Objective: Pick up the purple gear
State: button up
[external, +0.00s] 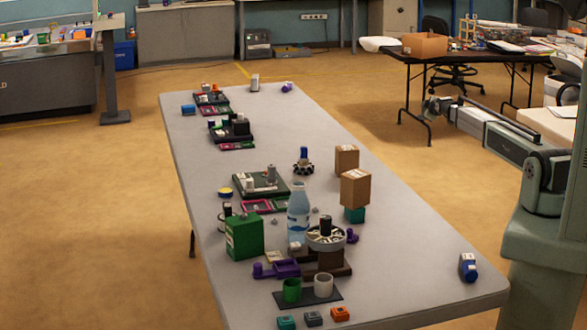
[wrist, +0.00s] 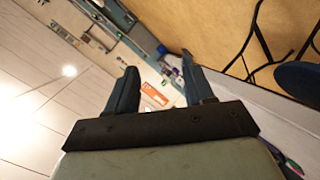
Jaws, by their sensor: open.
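Several small purple pieces are on the long grey table (external: 400,215), and they are too small for me to tell which is a gear. One purple piece (external: 287,87) is at the far end. Another purple piece (external: 351,236) is right of the round white-and-grey part. A larger purple part (external: 285,268) lies in front of the green box. My gripper (external: 430,104) is raised in the air to the right of the table, away from all of these. In the wrist view my gripper (wrist: 158,67) is open, with nothing between its fingers; no purple gear can be made out there.
A green box (external: 244,236), a clear bottle (external: 298,212) and stacked brown boxes (external: 355,188) stand among the parts. A blue-and-white item (external: 467,267) is near the right edge. The table's right side is mostly bare. A black-legged table (external: 470,60) stands behind.

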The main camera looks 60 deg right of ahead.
jog(key=w+a+r+y, duration=0.1)
jog(key=w+a+y, duration=0.1)
jog(key=w+a, duration=0.45)
jog(key=w+a+y, duration=0.1)
jog(key=w+a, duration=0.2)
jog(key=a, duration=0.7)
jog(key=w+a+r+y, duration=0.15)
jog(key=w+a, duration=0.25)
jog(key=a, duration=0.5)
jog(key=w+a+g+y, duration=0.1)
jog(key=w+a+y, duration=0.1)
jog(key=a, duration=1.3)
jog(key=w+a+g+y, duration=0.1)
jog(key=a+y, duration=0.1)
jog(key=a, duration=1.4)
jog(key=s+a+r+g+y, duration=0.1)
jog(key=s+a+g+y, duration=0.15)
jog(key=a, duration=0.95)
notch_tip(320, 180, up, 3)
jog(key=m+g+h, duration=0.1)
jog(key=g, duration=0.4)
send_over(349, 231)
jog(key=shift+t, duration=0.25)
notch_tip(349, 231, down, 8)
jog(key=shift+w+d+f, duration=0.1)
jog(key=shift+d+f, duration=0.2)
jog(key=shift+f, duration=1.1)
jog(key=shift+d+f, duration=0.2)
jog(key=shift+f, duration=1.1)
